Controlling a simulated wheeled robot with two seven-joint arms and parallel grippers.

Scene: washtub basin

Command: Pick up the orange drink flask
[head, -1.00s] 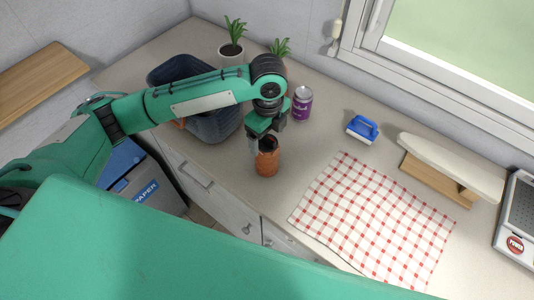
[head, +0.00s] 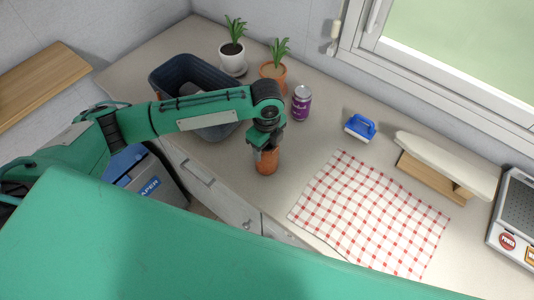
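The orange drink flask (head: 266,164) stands upright on the counter near its front edge, in the middle of the head view. My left gripper (head: 264,152) is directly above the flask and comes down over its top. The gripper hides the flask's upper part. The fingers reach to the sides of the flask's top, but I cannot tell whether they touch it or are shut on it. My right gripper is not in view.
A purple can (head: 302,103) and a potted plant (head: 273,73) stand behind the flask. A dark washtub (head: 180,63) is to the left.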

